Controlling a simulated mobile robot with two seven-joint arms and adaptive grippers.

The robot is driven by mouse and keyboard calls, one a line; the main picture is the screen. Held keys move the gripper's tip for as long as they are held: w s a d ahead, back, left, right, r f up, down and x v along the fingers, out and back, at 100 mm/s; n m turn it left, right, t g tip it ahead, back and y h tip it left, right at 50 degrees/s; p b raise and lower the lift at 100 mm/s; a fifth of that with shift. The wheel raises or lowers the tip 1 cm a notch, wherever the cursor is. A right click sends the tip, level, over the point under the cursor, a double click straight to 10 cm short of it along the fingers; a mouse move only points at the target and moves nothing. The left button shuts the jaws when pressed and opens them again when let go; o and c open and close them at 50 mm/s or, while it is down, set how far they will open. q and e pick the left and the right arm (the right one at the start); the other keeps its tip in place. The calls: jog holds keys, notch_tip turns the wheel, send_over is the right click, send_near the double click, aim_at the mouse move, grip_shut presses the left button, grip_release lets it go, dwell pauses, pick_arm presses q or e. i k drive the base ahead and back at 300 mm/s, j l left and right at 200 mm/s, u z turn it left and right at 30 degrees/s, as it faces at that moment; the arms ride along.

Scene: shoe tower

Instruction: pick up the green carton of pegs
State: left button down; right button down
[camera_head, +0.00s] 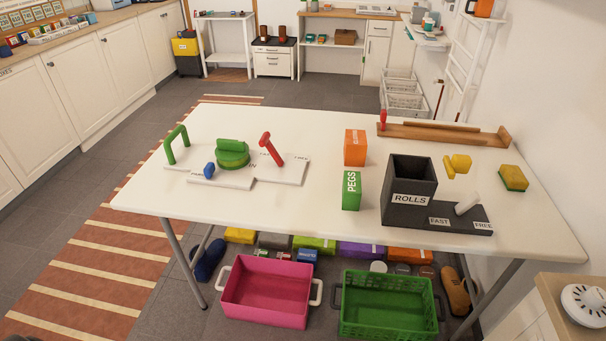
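The green carton of pegs (351,190) stands upright on the white table (300,215), near the middle of its front half. White letters reading PEGS run up its front. An orange carton (355,147) stands just behind it. The dark box marked ROLLS (409,186) stands to its right with a gap between them. Nothing is touching the green carton's left side. Neither of my grippers shows in the head view.
White boards with a green handle (177,144), a green round piece (232,153) and a red lever (271,149) lie on the left. A wooden rack (445,133) and a yellow-green sponge (513,178) are at the right. Pink (268,290) and green crates (388,303) stand below the front edge.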

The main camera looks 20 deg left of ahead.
aim_at(351, 188)
jog(key=i+j, duration=0.15)
jog(key=j, duration=0.3)
jog(key=i+j+z, duration=0.1)
jog(key=j, duration=0.35)
jog(key=i+j, duration=0.15)
jog(key=j, duration=0.3)
jog(key=i+j, duration=0.1)
jog(key=j, duration=0.4)
jog(key=l+z, duration=0.05)
